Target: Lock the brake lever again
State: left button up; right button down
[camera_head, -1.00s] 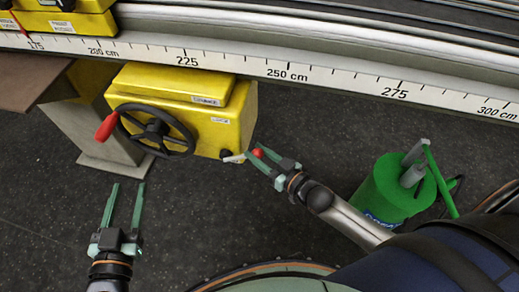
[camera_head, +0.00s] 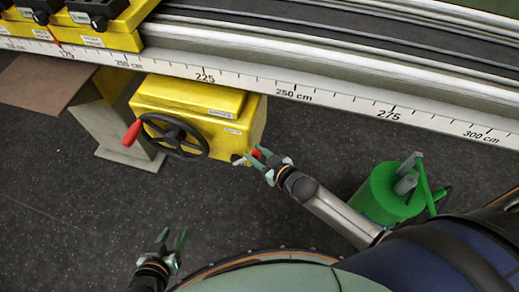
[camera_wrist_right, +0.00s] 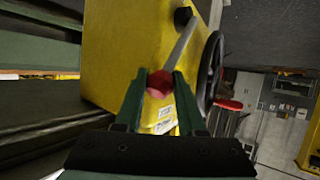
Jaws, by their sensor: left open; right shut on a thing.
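The brake lever is a thin grey rod (camera_wrist_right: 182,45) with a red knob (camera_wrist_right: 160,84), fixed to a black pivot on the yellow box (camera_head: 190,105). My right gripper (camera_head: 263,158) is shut on the red knob, at the lower right corner of the box. In the right wrist view its two green fingers lie on both sides of the knob. My left gripper (camera_head: 172,240) is open and empty at the lower left, well away from the box. The fingers partly hide the knob in the head view.
A black handwheel (camera_head: 175,136) with a red handle (camera_head: 132,133) is on the box front. A long rail with a centimetre scale (camera_head: 292,94) runs above. A green canister (camera_head: 383,196) stands at the right. The dark floor between is clear.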

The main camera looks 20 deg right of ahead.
pick_arm(q)
jog(key=shift+r, duration=0.1)
pick_arm(e)
jog(key=c, duration=0.5)
grip_release()
jog(key=shift+s+d+r, duration=0.1)
jog(key=shift+s+r, duration=0.05)
jog(key=shift+s, duration=0.15)
pick_arm(q)
jog(key=shift+s+a+r+p, duration=0.3)
jog(key=shift+a+r+p, duration=0.45)
jog(key=shift+p, duration=0.6)
pick_arm(e)
jog(key=v, duration=1.1)
jog(key=shift+s+r, duration=0.25)
jog(key=shift+s, duration=0.05)
pick_arm(q)
jog(key=shift+f, duration=0.1)
pick_arm(e)
jog(key=shift+d, duration=0.1)
